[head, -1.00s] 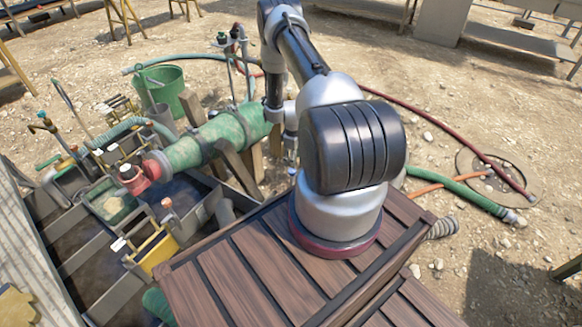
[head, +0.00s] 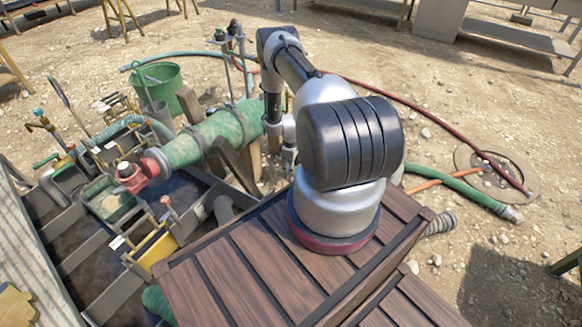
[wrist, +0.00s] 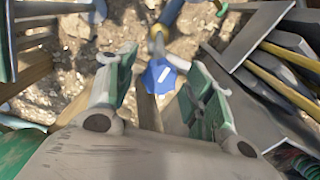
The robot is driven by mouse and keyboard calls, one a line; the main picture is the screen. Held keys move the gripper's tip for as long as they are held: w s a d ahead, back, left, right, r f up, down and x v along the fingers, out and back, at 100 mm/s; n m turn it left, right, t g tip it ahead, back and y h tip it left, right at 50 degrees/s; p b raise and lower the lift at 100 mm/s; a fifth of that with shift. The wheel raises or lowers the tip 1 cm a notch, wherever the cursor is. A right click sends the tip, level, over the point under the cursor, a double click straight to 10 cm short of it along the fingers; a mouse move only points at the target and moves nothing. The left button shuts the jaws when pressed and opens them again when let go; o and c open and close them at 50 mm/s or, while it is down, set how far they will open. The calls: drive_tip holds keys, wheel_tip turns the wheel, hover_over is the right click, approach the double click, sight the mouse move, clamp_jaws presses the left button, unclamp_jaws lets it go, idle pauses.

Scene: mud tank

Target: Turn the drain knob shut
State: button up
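In the wrist view, my gripper (wrist: 163,72) shows two green-padded fingers spread apart, with nothing held between them. A blue knob-like piece with a white mark (wrist: 158,77) shows in the gap between the fingers, apparently beyond the tips. I cannot tell its distance or whether it is the drain knob. In the head view, my arm hides the gripper and this blue piece. There, a red valve piece (head: 128,175) sits at the end of a thick green pipe (head: 205,135), and a small orange-red knob (head: 166,201) stands above the tank.
The mud tank (head: 92,250) with dividers and a yellow panel (head: 155,247) lies at the left. A green bucket (head: 160,85) stands behind the pipe. Wooden posts (head: 232,160) stand beside the pipe. Hoses lie on open dirt at the right.

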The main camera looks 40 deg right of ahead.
drive_tip(key=c, duration=0.7)
drive_tip(key=shift+m, duration=0.3)
drive_tip(key=m, duration=0.3)
drive_tip(key=shift+m, duration=0.3)
drive_tip(key=m, duration=0.4)
drive_tip(key=shift+a+m, duration=0.1)
drive_tip(key=shift+m, duration=0.2)
drive_tip(key=m, duration=0.4)
drive_tip(key=shift+m, duration=2.5)
drive_tip(key=shift+w, duration=0.1)
